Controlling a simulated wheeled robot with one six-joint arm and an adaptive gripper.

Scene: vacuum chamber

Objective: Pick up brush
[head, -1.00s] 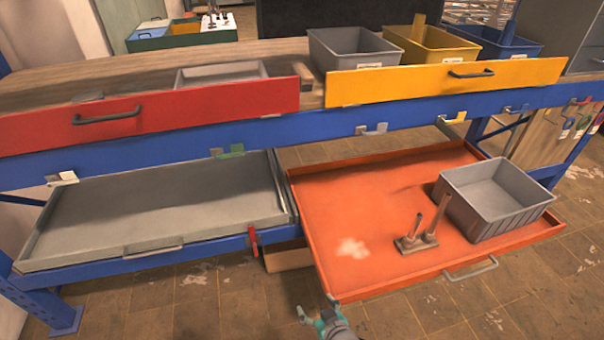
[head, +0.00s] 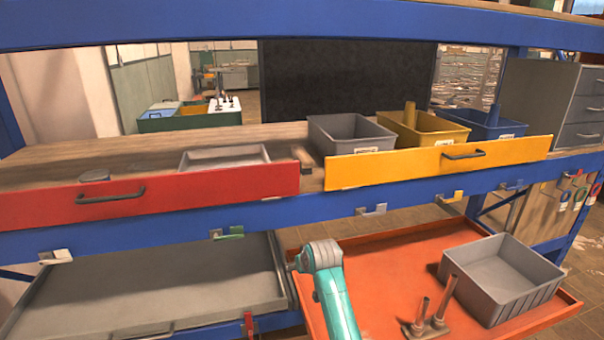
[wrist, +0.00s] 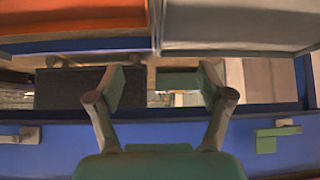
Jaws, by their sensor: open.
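No brush can be made out for certain. A brown piece with a flat foot and two upright handles (head: 428,326) stands on the orange pull-out tray (head: 378,262), beside a grey bin; whether it is the brush I cannot tell. Upright handle-like shapes also stick out of the yellow bin (head: 422,130) and the blue bin (head: 497,126) on the shelf above. My gripper (wrist: 160,88) is open in the wrist view, with nothing between its fingers. It faces the blue shelf beam, in a picture that looks upside down. In the head view my arm shows, but not the fingers.
A grey bin (head: 500,279) stands on the orange tray's right. A grey tray (head: 150,285) lies to the left. Above, a blue beam with hooks (head: 225,233) carries a red drawer (head: 170,198) and a yellow drawer (head: 440,165). The orange tray's middle has bare room.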

